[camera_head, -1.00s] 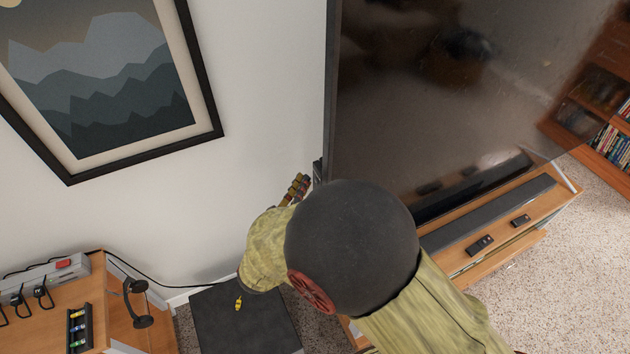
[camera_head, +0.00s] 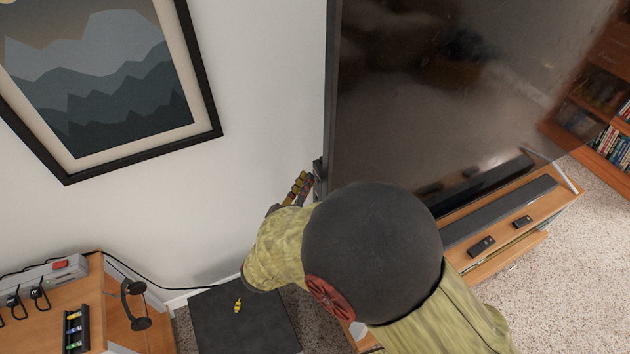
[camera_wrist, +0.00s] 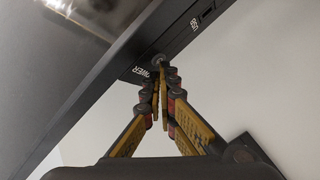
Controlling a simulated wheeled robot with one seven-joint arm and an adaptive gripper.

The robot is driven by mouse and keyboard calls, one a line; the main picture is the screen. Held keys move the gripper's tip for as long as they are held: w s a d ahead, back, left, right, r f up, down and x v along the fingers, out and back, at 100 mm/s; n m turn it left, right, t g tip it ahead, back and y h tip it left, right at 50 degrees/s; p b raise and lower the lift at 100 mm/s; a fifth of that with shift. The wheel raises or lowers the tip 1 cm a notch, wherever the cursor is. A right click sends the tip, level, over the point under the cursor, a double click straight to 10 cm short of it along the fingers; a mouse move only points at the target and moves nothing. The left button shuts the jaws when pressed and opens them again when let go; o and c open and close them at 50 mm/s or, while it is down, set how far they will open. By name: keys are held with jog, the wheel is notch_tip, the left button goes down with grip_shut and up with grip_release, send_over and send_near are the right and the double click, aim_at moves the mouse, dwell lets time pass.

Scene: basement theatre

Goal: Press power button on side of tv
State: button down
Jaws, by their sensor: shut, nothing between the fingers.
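The large dark TV (camera_head: 440,90) stands at the right of the head view, its left side edge facing the wall. In the wrist view, the TV (camera_wrist: 90,95) has a side panel with white lettering reading partly "POWER". The small round power button (camera_wrist: 159,58) sits beside that lettering. My gripper (camera_wrist: 161,70) is shut and empty, its fingertips right at the button, partly covering the lettering. I cannot tell whether they touch or press it. In the head view, my gripper (camera_head: 306,178) is beside the TV's lower left edge, partly hidden by my arm.
A wooden TV stand (camera_head: 545,208) holds a soundbar (camera_head: 500,212) and two remotes. A black box (camera_head: 245,325) with a small yellow item is on the floor. A wooden desk (camera_head: 55,325) is at lower left. A framed picture (camera_head: 100,90) hangs on the wall.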

jog(key=shift+w+d, duration=0.1)
jog(key=shift+d, duration=0.05)
dwell(0.3)
jog(key=shift+s+a+b, duration=0.3)
jog(key=shift+a+b, duration=0.3)
jog(key=shift+b, duration=0.15)
jog(key=shift+s+a+b, duration=0.45)
jog(key=shift+a+b, duration=0.2)
jog(key=shift+a, duration=0.25)
jog(key=shift+s+a+b, duration=0.4)
jog(key=shift+a+b, duration=0.25)
jog(key=shift+a, duration=0.25)
jog(key=shift+s+a+b, duration=0.45)
jog(key=shift+a+b, duration=0.2)
jog(key=shift+a, duration=0.25)
